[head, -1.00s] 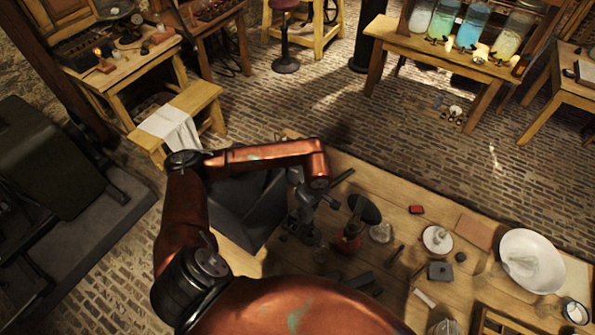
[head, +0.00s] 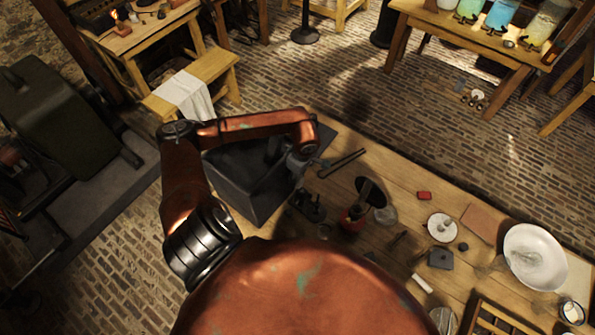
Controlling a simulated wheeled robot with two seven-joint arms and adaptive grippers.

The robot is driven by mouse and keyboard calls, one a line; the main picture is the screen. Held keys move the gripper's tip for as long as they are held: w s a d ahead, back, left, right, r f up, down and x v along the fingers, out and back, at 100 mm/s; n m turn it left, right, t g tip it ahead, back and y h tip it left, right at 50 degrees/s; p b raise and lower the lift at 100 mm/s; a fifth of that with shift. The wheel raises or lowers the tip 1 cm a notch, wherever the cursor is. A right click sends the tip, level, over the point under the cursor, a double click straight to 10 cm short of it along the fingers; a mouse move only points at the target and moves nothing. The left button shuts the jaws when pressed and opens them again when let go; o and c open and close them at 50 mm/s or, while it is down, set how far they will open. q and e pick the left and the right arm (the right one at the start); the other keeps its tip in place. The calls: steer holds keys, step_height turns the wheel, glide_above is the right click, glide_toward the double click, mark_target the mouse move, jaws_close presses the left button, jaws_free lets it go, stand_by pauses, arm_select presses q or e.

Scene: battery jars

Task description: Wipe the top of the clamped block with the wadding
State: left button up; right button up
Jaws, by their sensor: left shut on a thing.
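My left arm comes in from the left, and its wrist hangs over the workbench (head: 403,212). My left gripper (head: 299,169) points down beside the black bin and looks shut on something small. What it holds is too dark and too hidden to make out. A dark metal fixture (head: 311,207), perhaps the clamp, stands just below and in front of the gripper. I cannot make out the clamped block or its top there. I cannot clearly pick out the wadding. My right gripper is out of view.
A black bin (head: 262,203) stands left of the gripper. A red-based object (head: 351,219) with a dark disc stands to the right. Further right are a small red box (head: 424,195), a white dish (head: 434,235) and a large white bowl (head: 514,240). Bare wood shows between them.

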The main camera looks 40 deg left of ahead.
arm_select(q)
steer(key=shift+f, duration=0.55)
steer(key=shift+f+b, duration=0.45)
steer(key=shift+f, duration=0.4)
steer(key=shift+d+p, duration=0.4)
steer(key=shift+d, duration=0.25)
steer(key=shift+c, duration=0.4)
steer(key=shift+d+f, duration=0.15)
steer(key=shift+d, duration=0.25)
steer(key=shift+w+d+p, duration=0.15)
steer(key=shift+d+p, duration=0.65)
steer(key=shift+d, duration=0.3)
steer(key=shift+w+a, duration=0.1)
steer(key=shift+a, duration=0.2)
steer(key=shift+s+a+f+b, duration=0.1)
steer(key=shift+a+b, duration=0.25)
steer(key=shift+a, duration=0.25)
steer(key=shift+s+a+f+b, duration=0.1)
steer(key=shift+a+b, duration=0.25)
steer(key=shift+a, duration=0.25)
steer(key=shift+a+r+b, duration=0.1)
steer(key=shift+a+b, duration=0.25)
steer(key=shift+a, duration=0.45)
step_height(320, 180, up, 6)
steer(key=p, duration=0.2)
steer(key=shift+d+r+p, duration=0.1)
steer(key=shift+r+p, duration=0.05)
steer(key=shift+p, duration=0.25)
steer(key=shift+r+p, duration=0.35)
steer(key=shift+r, duration=0.55)
